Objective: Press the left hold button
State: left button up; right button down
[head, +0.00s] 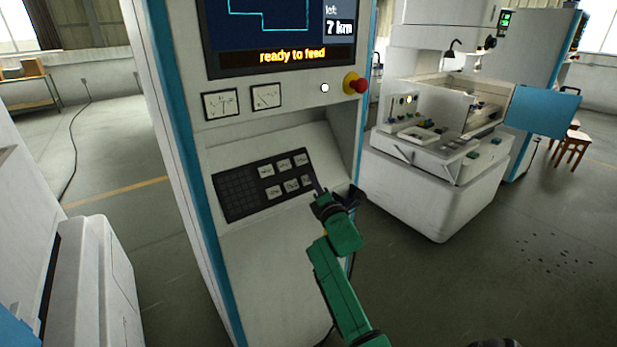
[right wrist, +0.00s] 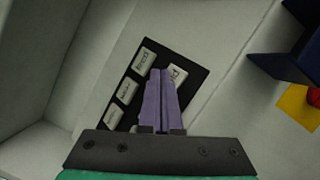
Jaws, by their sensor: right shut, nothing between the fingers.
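A dark key panel (head: 240,190) sits on the sloped shelf of the white machine console. It holds two rows of light keys, including a top-row right key (head: 301,160) and a bottom-row middle key (head: 291,186). Their labels are too small for me to tell which is the left hold button. My right gripper (head: 318,187) is shut and empty at the panel's right end. In the right wrist view its purple fingers (right wrist: 160,72) overlap a key (right wrist: 179,74) whose label ends in "d"; I cannot tell whether they touch it. My left gripper is not in view.
The console's side wall stands close to the right of the panel. Another machine (head: 430,190) stands further right.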

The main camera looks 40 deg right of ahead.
jog(key=shift+s, duration=0.1)
jog(key=s+r+p, duration=0.1)
jog(key=s+p, duration=0.1)
jog(key=s+r+p, duration=0.2)
dwell(0.5)
dwell(0.6)
